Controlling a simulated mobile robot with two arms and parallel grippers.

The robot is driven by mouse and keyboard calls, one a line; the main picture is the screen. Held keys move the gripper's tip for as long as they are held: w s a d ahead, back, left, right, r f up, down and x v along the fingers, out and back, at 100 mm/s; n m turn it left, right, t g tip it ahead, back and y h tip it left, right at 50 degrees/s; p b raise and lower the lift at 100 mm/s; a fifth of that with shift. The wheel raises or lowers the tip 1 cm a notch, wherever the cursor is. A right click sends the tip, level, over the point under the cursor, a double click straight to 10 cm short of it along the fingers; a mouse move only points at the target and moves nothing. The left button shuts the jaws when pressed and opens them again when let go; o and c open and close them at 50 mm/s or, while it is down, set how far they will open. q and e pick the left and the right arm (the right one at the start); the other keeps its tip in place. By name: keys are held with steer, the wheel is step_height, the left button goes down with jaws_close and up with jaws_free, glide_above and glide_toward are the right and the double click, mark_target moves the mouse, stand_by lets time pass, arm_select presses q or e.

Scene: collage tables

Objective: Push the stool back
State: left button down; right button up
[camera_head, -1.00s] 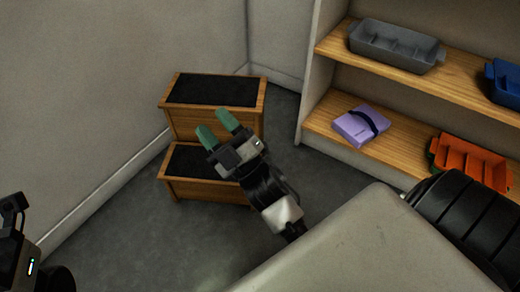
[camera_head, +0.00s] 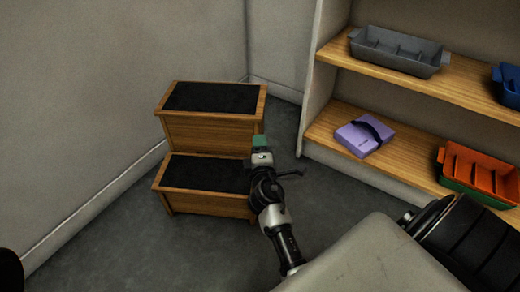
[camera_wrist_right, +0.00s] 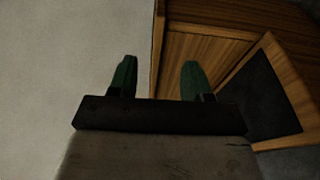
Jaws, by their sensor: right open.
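The stool (camera_head: 212,133) is a wooden two-step stool with black tread pads. It stands upright on the grey floor near the corner, close to the left wall. My right gripper (camera_head: 259,141) is beside the stool's right side, in front of the upper step's right edge as seen from the head. In the right wrist view the gripper (camera_wrist_right: 158,80) has its two green fingers apart with nothing between them, and the stool's wooden side and a black pad (camera_wrist_right: 258,95) show beyond and to the right. Whether the fingers touch the stool cannot be told. My left gripper is not in view.
A wooden shelf unit (camera_head: 322,130) stands at the right, holding a grey bin (camera_head: 398,52), a blue bin (camera_head: 508,84), a purple case (camera_head: 363,135) and orange and green bins (camera_head: 478,173). Free floor (camera_head: 130,240) lies in front of the stool.

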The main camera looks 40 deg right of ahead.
mark_target(256, 121)
steer(key=x, duration=1)
steer(key=shift+w+b, duration=0.1)
steer(key=shift+b, duration=0.25)
jaws_close()
stand_by(0.9)
